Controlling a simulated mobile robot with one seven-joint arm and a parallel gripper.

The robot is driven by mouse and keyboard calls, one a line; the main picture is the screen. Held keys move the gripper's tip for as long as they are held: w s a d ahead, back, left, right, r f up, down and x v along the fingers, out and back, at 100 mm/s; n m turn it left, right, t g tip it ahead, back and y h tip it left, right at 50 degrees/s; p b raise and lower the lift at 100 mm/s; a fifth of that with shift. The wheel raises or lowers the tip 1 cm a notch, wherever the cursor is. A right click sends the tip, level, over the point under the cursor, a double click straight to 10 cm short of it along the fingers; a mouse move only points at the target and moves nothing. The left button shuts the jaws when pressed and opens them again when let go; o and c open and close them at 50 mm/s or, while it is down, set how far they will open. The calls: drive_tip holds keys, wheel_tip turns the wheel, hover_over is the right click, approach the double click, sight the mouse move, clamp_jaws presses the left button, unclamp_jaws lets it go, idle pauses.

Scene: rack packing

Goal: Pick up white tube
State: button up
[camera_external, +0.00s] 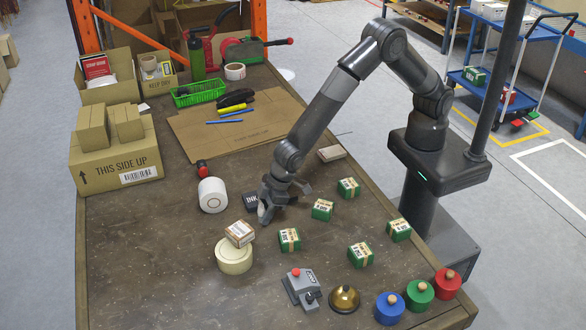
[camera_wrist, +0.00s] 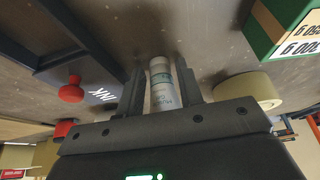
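The white tube (camera_wrist: 162,88) has small blue-green print. It sits between the two fingers of my gripper (camera_wrist: 161,80) in the wrist view, lined up along them, with a finger close against each side. In the outside view my gripper (camera_external: 270,208) is low over the table, and a small part of the white tube (camera_external: 262,214) shows by the fingertips; the rest is hidden by the fingers. The fingers look shut on the tube.
A green box (camera_external: 322,209) is close on the right. The table's left front is clear.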

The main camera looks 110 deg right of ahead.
drive_tip(key=c, duration=0.6)
